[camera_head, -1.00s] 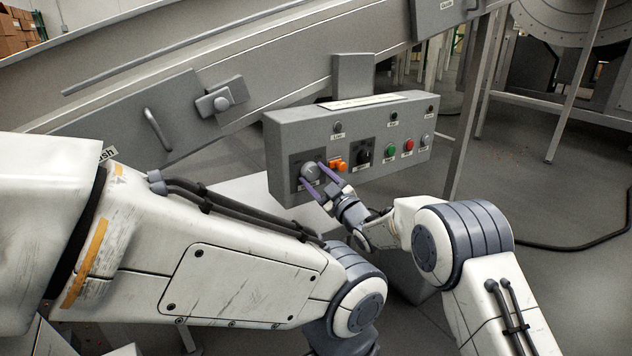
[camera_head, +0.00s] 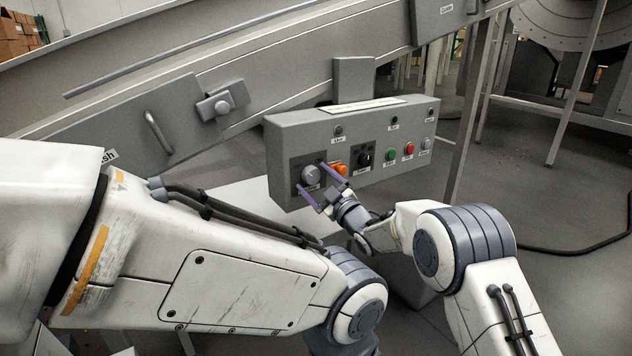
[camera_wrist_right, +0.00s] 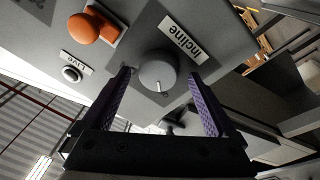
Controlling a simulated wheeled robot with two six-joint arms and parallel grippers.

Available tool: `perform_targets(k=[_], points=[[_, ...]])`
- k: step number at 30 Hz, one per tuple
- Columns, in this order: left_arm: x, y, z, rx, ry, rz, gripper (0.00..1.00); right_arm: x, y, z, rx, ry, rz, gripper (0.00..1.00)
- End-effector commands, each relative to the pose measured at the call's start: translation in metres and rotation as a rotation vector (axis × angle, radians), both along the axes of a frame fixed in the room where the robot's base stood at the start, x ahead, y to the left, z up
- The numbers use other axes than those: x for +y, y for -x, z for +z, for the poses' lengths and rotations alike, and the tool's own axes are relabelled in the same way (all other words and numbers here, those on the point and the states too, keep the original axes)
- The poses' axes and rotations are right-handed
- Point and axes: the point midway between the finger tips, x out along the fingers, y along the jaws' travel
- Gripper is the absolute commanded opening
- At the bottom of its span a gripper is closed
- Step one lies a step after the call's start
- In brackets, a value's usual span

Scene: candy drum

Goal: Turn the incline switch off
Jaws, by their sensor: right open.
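The incline switch is a round grey knob (camera_head: 309,174) on a dark square plate at the left end of the grey control box. In the right wrist view the knob (camera_wrist_right: 157,70) sits below the "Incline" label (camera_wrist_right: 183,40), with a small pale mark at its lower edge. My right gripper (camera_head: 312,178) is open in front of the knob. In the right wrist view its purple fingers (camera_wrist_right: 159,74) appear one on each side of the knob, apart from it. My left arm crosses the lower left, but its gripper is out of view.
The control box (camera_head: 285,140) also carries an orange switch (camera_head: 338,170), a black knob (camera_head: 364,157), a green button (camera_head: 390,154) and a red button (camera_head: 409,148). The inclined conveyor (camera_head: 290,75) runs behind it. Open floor lies to the right.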

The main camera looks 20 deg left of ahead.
Motion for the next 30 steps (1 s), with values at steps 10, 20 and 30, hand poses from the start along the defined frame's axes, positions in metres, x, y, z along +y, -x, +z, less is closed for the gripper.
perform_targets(k=[10, 20, 30], points=[[0.000, 0.000, 0.008, 0.000, 0.000, 0.000, 0.50, -0.021, 0.014, -0.002, 0.004, 0.001, -0.003, 0.93], [0.000, 0.000, 0.020, 0.000, 0.000, 0.000, 0.50, -0.065, 0.050, -0.012, 0.003, 0.001, -0.002, 0.93], [0.000, 0.000, 0.023, 0.000, 0.000, 0.000, 0.50, -0.082, 0.064, -0.017, 0.000, 0.001, 0.001, 0.93]])
